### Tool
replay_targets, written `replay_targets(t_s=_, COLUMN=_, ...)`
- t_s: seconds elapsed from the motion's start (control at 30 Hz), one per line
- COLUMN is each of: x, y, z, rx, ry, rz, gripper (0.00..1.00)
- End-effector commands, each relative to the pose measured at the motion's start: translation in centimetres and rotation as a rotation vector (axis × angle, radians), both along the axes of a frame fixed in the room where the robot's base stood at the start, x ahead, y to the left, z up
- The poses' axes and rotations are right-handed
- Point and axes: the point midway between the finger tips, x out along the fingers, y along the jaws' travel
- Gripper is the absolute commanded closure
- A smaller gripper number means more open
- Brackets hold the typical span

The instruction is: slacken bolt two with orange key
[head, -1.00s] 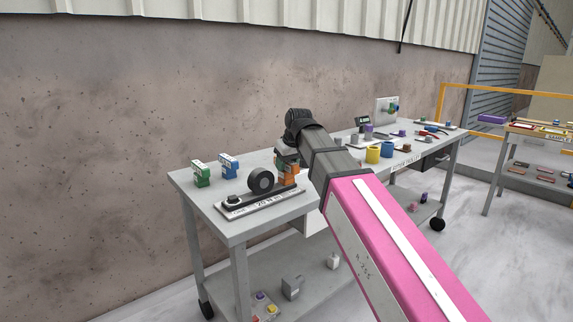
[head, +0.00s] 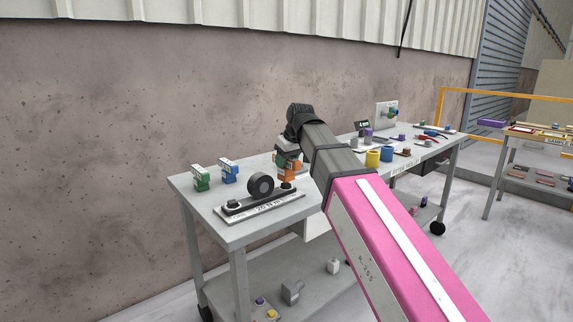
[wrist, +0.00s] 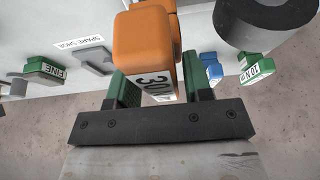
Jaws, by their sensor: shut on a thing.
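The orange key (head: 287,174) is in my gripper (head: 287,158), over the right end of the plate (head: 262,206) with the black wheel. In the wrist view the key (wrist: 146,50) shows a "30" label between the two green fingers of my gripper (wrist: 160,85), which is shut on it. A dark bolt-like piece (head: 286,186) shows just below the key; I cannot tell whether they touch. Another bolt (head: 233,204) stands at the plate's left end. I cannot read which bolt is number two.
A green key (head: 201,178) and a blue key (head: 229,171) stand at the bench's back left. The black wheel (head: 261,186) rises close to the left of the held key. Yellow and blue cylinders (head: 373,157) and other parts crowd the bench's right side.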

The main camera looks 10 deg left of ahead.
Motion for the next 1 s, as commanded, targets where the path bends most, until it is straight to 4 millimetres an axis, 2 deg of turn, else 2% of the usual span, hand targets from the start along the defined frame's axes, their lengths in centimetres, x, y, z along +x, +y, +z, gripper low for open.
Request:
replay_targets(t_s=0.17, x=0.0, y=0.0, z=0.7, rx=0.001, ry=-0.001, rz=0.000, gripper=0.96)
replay_targets(t_s=0.57, x=0.0, y=0.0, z=1.0, rx=0.001, ry=-0.001, rz=0.000, gripper=0.96)
replay_targets(t_s=1.0, x=0.1, y=0.0, z=3.8, rx=0.001, ry=-0.002, rz=-0.001, gripper=0.96)
